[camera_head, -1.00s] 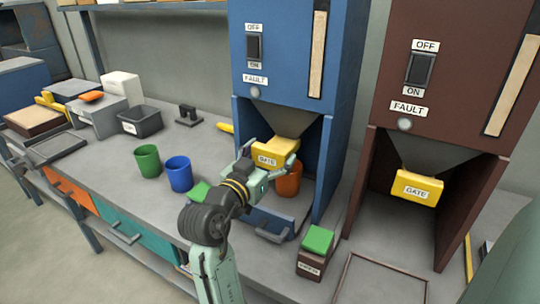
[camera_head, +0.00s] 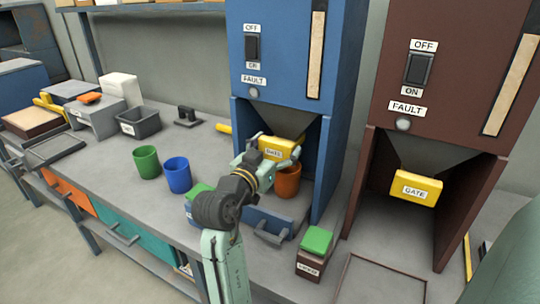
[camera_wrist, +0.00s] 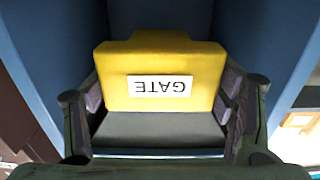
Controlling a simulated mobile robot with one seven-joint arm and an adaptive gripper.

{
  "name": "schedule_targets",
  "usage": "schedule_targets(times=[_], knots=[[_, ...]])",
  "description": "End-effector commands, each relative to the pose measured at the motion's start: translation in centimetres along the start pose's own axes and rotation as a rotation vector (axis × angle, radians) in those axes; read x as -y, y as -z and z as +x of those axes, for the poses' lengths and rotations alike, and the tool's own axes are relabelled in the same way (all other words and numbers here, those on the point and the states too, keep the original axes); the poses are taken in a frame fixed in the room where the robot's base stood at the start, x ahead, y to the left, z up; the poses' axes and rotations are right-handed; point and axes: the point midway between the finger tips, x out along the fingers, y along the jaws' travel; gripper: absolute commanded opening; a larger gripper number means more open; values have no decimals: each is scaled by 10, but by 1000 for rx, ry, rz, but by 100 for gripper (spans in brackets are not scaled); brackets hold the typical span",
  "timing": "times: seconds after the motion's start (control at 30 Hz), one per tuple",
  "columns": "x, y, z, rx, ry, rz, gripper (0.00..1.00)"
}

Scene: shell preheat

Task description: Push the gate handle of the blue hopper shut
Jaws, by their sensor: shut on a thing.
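The blue hopper (camera_head: 285,60) stands at the back of the bench with its open bay facing me. Its yellow gate handle (camera_head: 280,149), labelled GATE, sits under the funnel. My gripper (camera_head: 272,160) reaches into the bay and is shut on the handle. In the wrist view the handle (camera_wrist: 160,65) fills the middle, and its two sides lie between the finger pads. An orange cup (camera_head: 288,182) stands below the handle, partly hidden by my gripper.
A brown hopper (camera_head: 450,60) with its own yellow gate (camera_head: 416,189) stands to the right. A blue cup (camera_head: 177,175) and a green cup (camera_head: 147,162) stand left of my arm. A box with a green top (camera_head: 317,240) sits at the front right.

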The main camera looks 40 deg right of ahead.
Motion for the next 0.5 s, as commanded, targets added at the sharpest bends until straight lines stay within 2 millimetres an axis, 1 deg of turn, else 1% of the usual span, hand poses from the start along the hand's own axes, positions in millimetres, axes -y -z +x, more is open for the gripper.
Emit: schedule_targets(times=[0.03, 0.1, 0.37, 0.4, 0.5], knots=[[0, 0, 6, 0, -1, -1, 26], [0, 0, 10, 0, 0, -1, 26], [0, 1, 10, -1, 1, 0, 26], [0, 1, 10, -2, 1, 0, 79], [0, 1, 10, -1, 1, 0, 85]])
